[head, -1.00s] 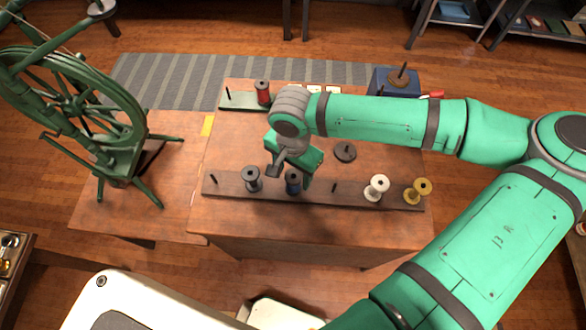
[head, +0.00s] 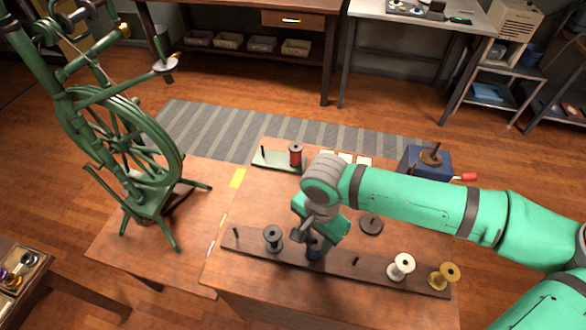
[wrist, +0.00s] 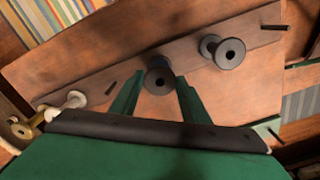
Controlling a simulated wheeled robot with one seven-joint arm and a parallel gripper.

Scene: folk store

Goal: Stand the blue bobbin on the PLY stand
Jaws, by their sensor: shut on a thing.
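The blue bobbin (head: 315,253) stands at a peg of the long dark rack (head: 338,267), mostly hidden under my gripper (head: 314,240) in the head view. In the wrist view the bobbin (wrist: 159,79) shows its dark round end between the two green fingers of my gripper (wrist: 158,88), which is shut on it. It still appears to be at the rack. A low green stand (head: 272,160) at the back of the table holds a red bobbin (head: 295,154) and has a bare peg (head: 263,153). I can read no PLY lettering, so I cannot confirm which stand it names.
The rack also holds a dark grey bobbin (head: 272,238), a white bobbin (head: 401,266) and a gold bobbin (head: 443,275), with bare pegs between. A dark disc with a peg (head: 371,225) and a blue box (head: 428,162) are behind. A green spinning wheel (head: 130,150) stands left.

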